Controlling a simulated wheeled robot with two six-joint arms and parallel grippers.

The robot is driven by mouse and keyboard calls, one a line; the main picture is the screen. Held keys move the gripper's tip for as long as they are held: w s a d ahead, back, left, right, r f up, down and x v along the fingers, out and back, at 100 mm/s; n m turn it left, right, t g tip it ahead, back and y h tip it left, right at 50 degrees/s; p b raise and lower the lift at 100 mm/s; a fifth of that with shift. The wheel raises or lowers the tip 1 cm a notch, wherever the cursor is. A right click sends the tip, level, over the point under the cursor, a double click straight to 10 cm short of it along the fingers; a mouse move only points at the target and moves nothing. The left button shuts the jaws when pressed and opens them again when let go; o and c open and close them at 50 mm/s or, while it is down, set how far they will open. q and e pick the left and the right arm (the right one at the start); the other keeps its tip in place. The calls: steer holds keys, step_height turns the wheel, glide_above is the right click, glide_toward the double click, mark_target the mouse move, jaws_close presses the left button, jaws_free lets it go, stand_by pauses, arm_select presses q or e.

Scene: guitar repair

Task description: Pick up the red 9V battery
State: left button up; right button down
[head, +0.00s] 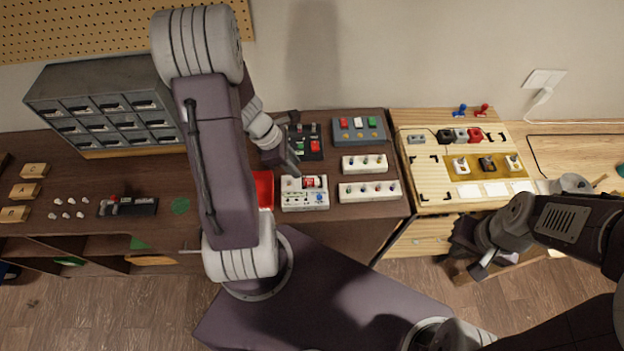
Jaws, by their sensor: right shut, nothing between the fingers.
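A small red block (475,134) stands at the right end of a short row with a black and a grey block, at the back of the light wooden bench. A red-and-white piece (313,182) lies on top of a white device (305,200) on the dark bench. I cannot tell from this view which one is the 9V battery. My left gripper (291,164) hangs just above and behind the white device, apart from the light bench; its fingers are too small to read. My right gripper (479,269) is shut and empty, low in front of the light bench.
A red tray (264,189) sits left of the white device, partly behind my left arm. White knob boxes (369,191) and a grey button box (358,130) stand to its right. A yellow mat (487,166) with switches lies before the block row. A drawer cabinet (105,100) stands left.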

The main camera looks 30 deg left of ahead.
mark_target(311, 181)
arm_select(q)
steer(key=b+x, duration=0.1)
steer(key=x, duration=0.2)
steer(key=shift+s+d+f, duration=0.1)
steer(key=shift+s+f, duration=0.05)
steer(key=shift+f, duration=0.05)
steer(key=shift+w+d+f, duration=0.1)
steer(key=shift+w+f, duration=0.1)
steer(key=shift+f, duration=0.05)
steer(key=b+x, duration=0.1)
steer(key=x, duration=0.3)
steer(key=shift+w+d+b, duration=0.2)
steer(key=shift+d+b, duration=0.05)
steer(key=shift+b, duration=0.15)
steer(key=shift+w+d+f, duration=0.15)
steer(key=shift+w+f, duration=0.05)
steer(key=shift+f, duration=0.15)
jaws_close()
